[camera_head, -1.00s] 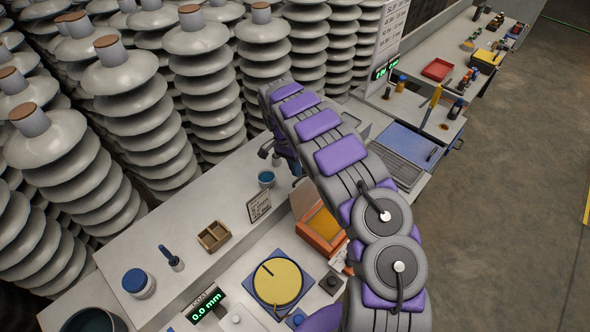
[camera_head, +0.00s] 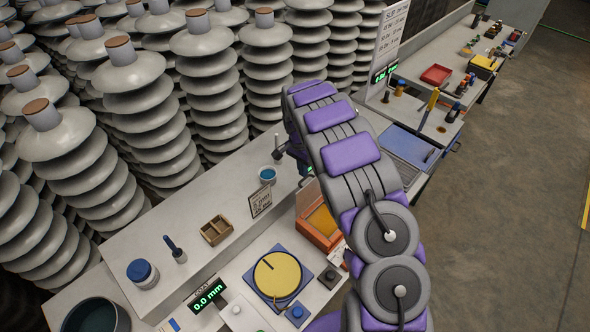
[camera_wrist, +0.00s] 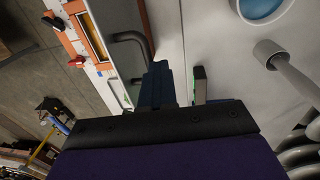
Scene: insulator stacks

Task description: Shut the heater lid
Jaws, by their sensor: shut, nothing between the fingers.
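The heater is an orange box (camera_head: 322,236) with a yellow inside, standing on the bench left of my arm. Its lid (camera_head: 307,196) stands raised at the box's back edge, so the heater is open; my arm covers part of it. In the wrist view the orange frame and yellow inside (camera_wrist: 92,35) show at the upper left, with a curved dark bar (camera_wrist: 133,38) beside them.
A blue cup (camera_head: 268,174) and a sign card (camera_head: 260,201) stand on the ledge close to my gripper. A yellow disc on a blue plate (camera_head: 278,275) lies left of the heater. Tall insulator stacks (camera_head: 215,80) crowd behind the bench. Open floor (camera_head: 510,200) lies at the right.

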